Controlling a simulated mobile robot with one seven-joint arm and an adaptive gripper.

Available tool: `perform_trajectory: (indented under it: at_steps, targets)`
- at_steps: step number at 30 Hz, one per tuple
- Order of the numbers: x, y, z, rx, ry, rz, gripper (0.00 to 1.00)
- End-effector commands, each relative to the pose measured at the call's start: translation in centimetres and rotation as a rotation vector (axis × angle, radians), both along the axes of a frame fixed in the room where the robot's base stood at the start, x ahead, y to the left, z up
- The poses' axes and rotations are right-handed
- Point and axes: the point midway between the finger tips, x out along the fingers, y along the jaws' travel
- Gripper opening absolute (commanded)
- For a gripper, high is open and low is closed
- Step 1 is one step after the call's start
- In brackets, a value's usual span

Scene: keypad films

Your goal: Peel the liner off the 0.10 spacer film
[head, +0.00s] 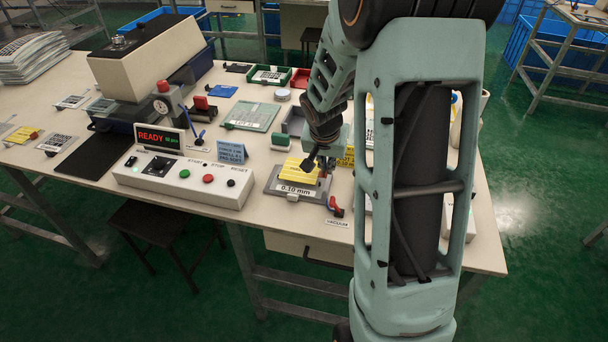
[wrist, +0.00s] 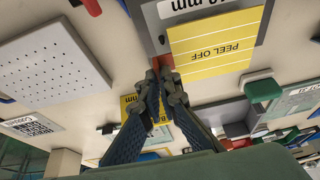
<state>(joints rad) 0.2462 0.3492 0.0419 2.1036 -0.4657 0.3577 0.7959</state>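The 0.10 spacer film (head: 300,170) lies on a grey plate labelled "0.10 mm" (head: 293,190) near the table's front edge. Its yellow liner marked "PEEL OFF" (wrist: 217,45) lies flat in the wrist view. A small red tab (wrist: 164,61) stands at the liner's corner nearest my gripper (wrist: 161,77). The fingertips are close together at this tab and look shut on it; they hide its lower part. In the head view my gripper (head: 321,166) is over the right side of the film, and my arm hides part of the area behind.
A red-handled vacuum valve (head: 335,207) stands right of the plate, near the front edge. A control box with a READY display (head: 160,138) is to the left. Small bins (head: 293,122) and a green-handled block (head: 281,141) stand behind. A perforated white plate (wrist: 50,55) lies beside the film.

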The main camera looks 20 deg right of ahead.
Motion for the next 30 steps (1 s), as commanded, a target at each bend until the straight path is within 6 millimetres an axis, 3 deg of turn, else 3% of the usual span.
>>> perform_trajectory:
  at_steps: [24,30]
  targets:
    - [0.0,0.0,5.2,0.0,-0.001,0.001,0.0]
    - [0.0,0.0,5.8,0.0,-0.001,0.0,0.0]
